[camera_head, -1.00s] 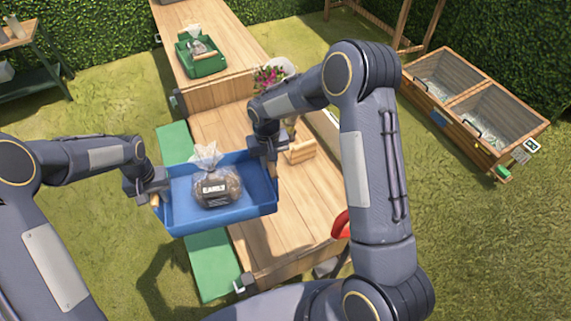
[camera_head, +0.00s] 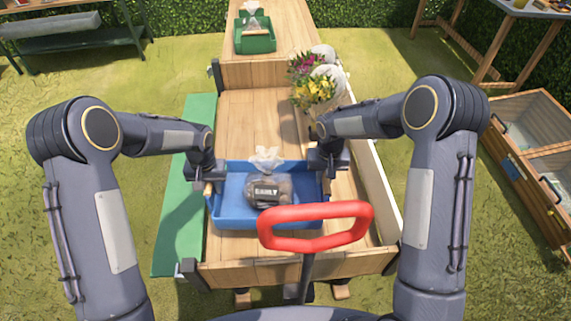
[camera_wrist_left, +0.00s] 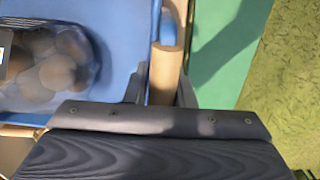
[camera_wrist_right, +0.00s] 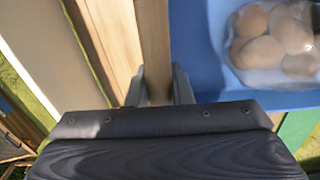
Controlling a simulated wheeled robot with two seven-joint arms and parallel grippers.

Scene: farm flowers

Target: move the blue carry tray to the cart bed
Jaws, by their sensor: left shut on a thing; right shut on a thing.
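The blue carry tray (camera_head: 232,217) is over the near part of the wooden cart bed (camera_head: 262,115); whether it rests on the boards or hangs just above them I cannot tell. A clear bag of brown bulbs (camera_head: 268,189) with a dark label sits in it. My left gripper (camera_head: 211,184) is shut on the wooden handle at the tray's left end; the handle (camera_wrist_left: 166,72) shows between the fingers in the left wrist view. My right gripper (camera_head: 325,170) is shut on the handle at the right end, and that handle (camera_wrist_right: 154,50) shows in the right wrist view.
A red pull handle (camera_head: 268,237) stands in front of the tray. Wrapped flower bunches (camera_head: 315,90) stand at the cart's right side. A green tray (camera_head: 268,42) sits on the wooden surface beyond. The green side panel (camera_head: 180,235) is folded out left. The bed's middle boards are clear.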

